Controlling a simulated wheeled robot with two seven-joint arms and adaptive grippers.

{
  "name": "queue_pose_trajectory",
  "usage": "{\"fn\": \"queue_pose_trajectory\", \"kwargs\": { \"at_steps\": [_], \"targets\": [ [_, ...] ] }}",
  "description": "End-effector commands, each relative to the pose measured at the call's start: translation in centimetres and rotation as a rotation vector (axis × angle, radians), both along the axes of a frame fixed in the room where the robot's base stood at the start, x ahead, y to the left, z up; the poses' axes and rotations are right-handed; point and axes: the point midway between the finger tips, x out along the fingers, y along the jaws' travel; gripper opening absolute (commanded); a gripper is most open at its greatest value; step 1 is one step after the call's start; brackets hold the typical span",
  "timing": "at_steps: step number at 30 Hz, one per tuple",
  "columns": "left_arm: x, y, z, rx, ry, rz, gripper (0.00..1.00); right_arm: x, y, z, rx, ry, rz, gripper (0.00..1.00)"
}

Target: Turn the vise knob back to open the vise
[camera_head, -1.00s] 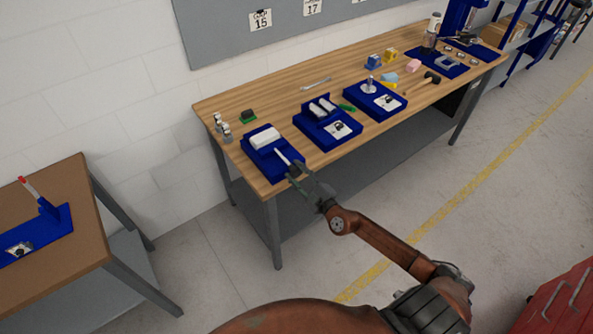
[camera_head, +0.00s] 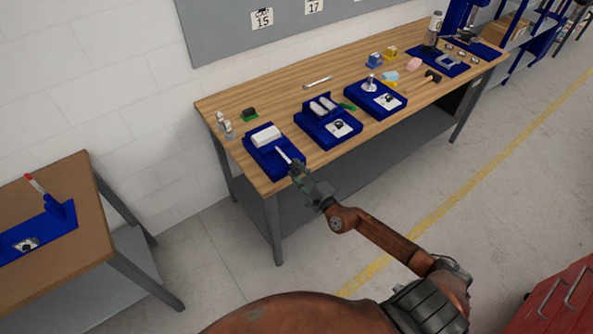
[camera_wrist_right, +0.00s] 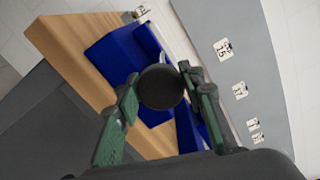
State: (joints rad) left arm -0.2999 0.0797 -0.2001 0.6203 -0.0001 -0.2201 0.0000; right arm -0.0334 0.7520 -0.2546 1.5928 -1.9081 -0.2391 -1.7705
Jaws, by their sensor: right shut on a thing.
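The vise (camera_head: 258,157) is a blue fixture with a white block (camera_head: 265,137) in it, at the left front of the workbench. A pale rod (camera_head: 284,156) runs from it toward the bench's front edge. My right gripper (camera_head: 297,170) is at the end of this rod, shut on the vise knob. In the right wrist view the knob (camera_wrist_right: 161,87) is a dark round disc between the green-padded fingers of my right gripper (camera_wrist_right: 160,90). The blue vise body (camera_wrist_right: 115,55) shows behind it, partly hidden. My left gripper is not in view.
To the right on the wooden bench (camera_head: 240,100) stand two blue fixtures (camera_head: 328,125) (camera_head: 378,100). Small bottles (camera_head: 223,124) stand at the left end. A second table (camera_head: 75,185) is at the far left. Floor in front of the bench is clear.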

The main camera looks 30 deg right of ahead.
Motion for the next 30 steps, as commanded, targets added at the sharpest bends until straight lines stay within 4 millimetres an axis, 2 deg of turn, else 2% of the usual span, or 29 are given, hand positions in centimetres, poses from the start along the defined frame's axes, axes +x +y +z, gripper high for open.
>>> {"fn": "queue_pose_trajectory", "kwargs": {
  "at_steps": [4,5,12,23,26,30],
  "targets": [
    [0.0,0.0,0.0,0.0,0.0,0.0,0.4,-0.1,-0.1,-0.2,0.001,0.004,-0.001,0.12],
    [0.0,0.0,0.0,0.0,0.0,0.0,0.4,-0.1,-0.1,-0.2,0.001,0.004,-0.001,0.37],
    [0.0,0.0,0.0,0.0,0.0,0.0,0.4,0.0,0.0,-0.1,0.002,0.001,-0.001,0.53],
    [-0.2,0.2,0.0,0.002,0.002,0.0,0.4,-0.6,-0.1,-0.1,0.002,0.002,0.0,0.53],
    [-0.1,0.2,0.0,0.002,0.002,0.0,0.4,-1.9,-0.2,-0.2,0.002,0.002,0.0,0.53],
    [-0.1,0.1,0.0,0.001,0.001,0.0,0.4,-4.8,-0.4,-0.2,0.002,0.006,0.0,0.53]
  ]
}}
